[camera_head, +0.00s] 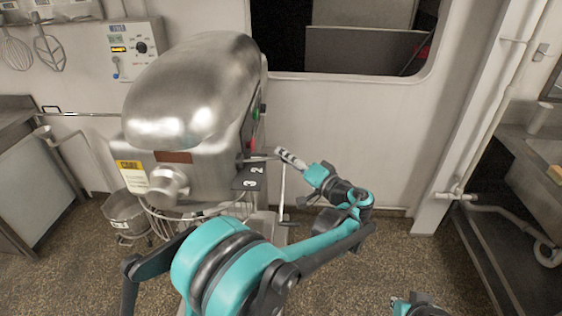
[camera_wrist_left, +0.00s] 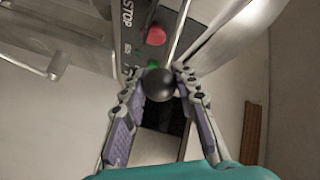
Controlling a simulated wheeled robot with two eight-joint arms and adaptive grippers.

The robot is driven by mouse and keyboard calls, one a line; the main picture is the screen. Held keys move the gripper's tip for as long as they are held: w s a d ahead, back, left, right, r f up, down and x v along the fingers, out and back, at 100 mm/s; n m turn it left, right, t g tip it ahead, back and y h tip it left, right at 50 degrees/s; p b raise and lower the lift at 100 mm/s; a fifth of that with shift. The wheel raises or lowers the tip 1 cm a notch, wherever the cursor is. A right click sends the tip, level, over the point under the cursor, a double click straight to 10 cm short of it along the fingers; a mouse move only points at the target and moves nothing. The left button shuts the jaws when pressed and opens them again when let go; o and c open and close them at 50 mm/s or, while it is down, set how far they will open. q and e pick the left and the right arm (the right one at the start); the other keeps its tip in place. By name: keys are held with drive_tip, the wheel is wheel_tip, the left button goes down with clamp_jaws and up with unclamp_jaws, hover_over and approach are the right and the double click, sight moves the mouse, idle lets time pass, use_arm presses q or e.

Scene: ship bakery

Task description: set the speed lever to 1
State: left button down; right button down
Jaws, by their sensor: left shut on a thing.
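The speed lever (camera_head: 258,158) is a thin rod coming out of the side of the big steel mixer (camera_head: 190,95). A dark plate (camera_head: 250,178) below it shows the numbers 3 and 2; I cannot make out a 1. My left gripper (camera_head: 279,153) is at the lever's outer end. In the left wrist view, the lever's round black knob (camera_wrist_left: 160,86) sits between the two fingers of my left gripper (camera_wrist_left: 161,75), which are shut on it. The lever's exact setting cannot be told.
A red button (camera_wrist_left: 156,35) and a green button (camera_wrist_left: 152,64) lie close to the knob on the mixer's side. A control box (camera_head: 135,48) and whisks (camera_head: 18,50) are on the wall. Floor at right is clear.

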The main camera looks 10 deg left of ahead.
use_arm(q)
drive_tip(key=shift+w+a+n+g+y+p, duration=0.1)
drive_tip(key=shift+w+a+n+g+y, duration=0.25)
drive_tip(key=shift+w+n+g, duration=0.3)
drive_tip(key=shift+w+a+n+g+y+p, duration=0.15)
drive_tip(key=shift+w+a+n+g+y, duration=0.25)
drive_tip(key=shift+g, duration=0.5)
drive_tip(key=shift+w+a+n+g+y+p, duration=0.1)
drive_tip(key=shift+w+a+n+g+y, duration=0.2)
drive_tip(key=shift+w+n+g, duration=0.4)
drive_tip(key=shift+s+d, duration=0.1)
drive_tip(key=c, duration=1.1)
unclamp_jaws()
drive_tip(key=shift+c, duration=0.2)
drive_tip(key=v, duration=1.2)
drive_tip(key=shift+f, duration=0.1)
